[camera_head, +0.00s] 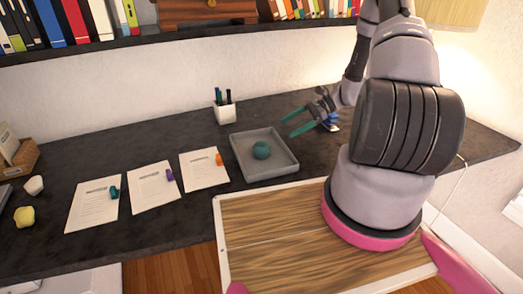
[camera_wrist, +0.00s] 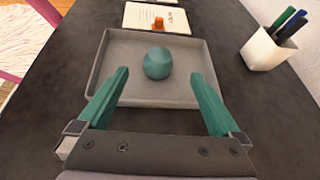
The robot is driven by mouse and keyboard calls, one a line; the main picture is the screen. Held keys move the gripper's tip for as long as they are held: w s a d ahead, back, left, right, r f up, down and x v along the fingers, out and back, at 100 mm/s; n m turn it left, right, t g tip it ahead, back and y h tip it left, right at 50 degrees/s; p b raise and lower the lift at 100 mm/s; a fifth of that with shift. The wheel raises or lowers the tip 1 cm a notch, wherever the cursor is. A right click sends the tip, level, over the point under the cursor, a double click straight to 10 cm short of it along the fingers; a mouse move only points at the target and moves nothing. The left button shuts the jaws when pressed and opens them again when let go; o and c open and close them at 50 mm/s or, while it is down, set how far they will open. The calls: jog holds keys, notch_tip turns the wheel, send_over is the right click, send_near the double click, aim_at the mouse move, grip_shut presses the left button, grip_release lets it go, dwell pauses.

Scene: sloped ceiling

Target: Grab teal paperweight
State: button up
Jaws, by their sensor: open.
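The teal paperweight (camera_head: 261,150) is a rounded ball resting in a shallow grey tray (camera_head: 283,171) on the dark desk. In the wrist view the teal paperweight (camera_wrist: 158,63) sits in the tray (camera_wrist: 128,86), ahead of and between my fingers. My gripper (camera_head: 291,124) has teal fingers and is above the desk at the tray's back right side. In the wrist view my gripper (camera_wrist: 163,92) is open with nothing between its fingertips. It is apart from the paperweight.
A white pen cup (camera_head: 225,112) stands behind the tray. Several papers with small coloured items lie to the left, the nearest with an orange one (camera_head: 219,159). A shelf of books (camera_head: 150,42) runs above.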

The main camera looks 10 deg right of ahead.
jog(key=m+y, duration=0.1)
send_near(266, 147)
jog(key=shift+w+d+f+t, duration=0.45)
jog(key=shift+w+f, duration=0.25)
jog(key=shift+f, duration=0.1)
jog(key=shift+m, duration=0.3)
jog(key=x, duration=1)
jog(key=shift+a+f, duration=0.2)
jog(key=shift+a, duration=0.05)
grip_shut()
jog(key=shift+r, duration=0.15)
